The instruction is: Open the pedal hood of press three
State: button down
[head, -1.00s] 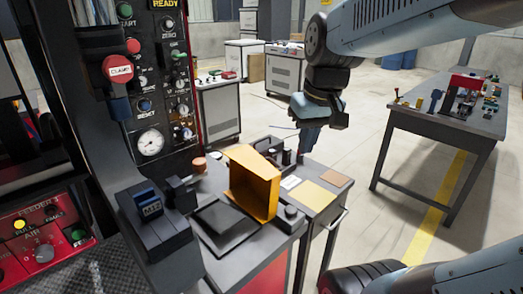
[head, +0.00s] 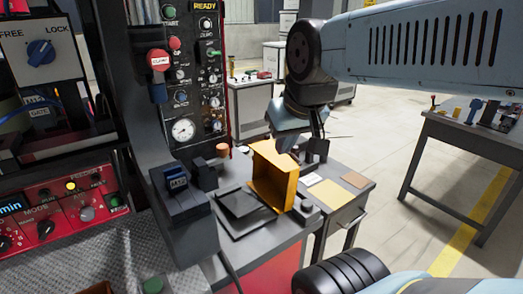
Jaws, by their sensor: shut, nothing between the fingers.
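I see no readable number marking this as press three. My gripper (head: 285,142) points down just behind the hood's upper edge. Its fingers are shut and empty. The hood's edge and the angle make the fingertips hard to see, and I cannot tell whether they touch the hood.
A dark press column with a block (head: 178,190) stands left of the plate. A gauge panel (head: 190,90) rises behind. A red feeder panel (head: 60,210) is at far left. A side cart (head: 345,213) adjoins the bench. A dark table (head: 470,140) stands right, with open floor between.

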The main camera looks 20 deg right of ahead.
aim_at(275, 175)
jog(key=u, duration=0.3)
jog(key=k, duration=0.85)
jog(key=z, duration=0.7)
jog(key=i, duration=0.95)
jog(key=u, duration=0.05)
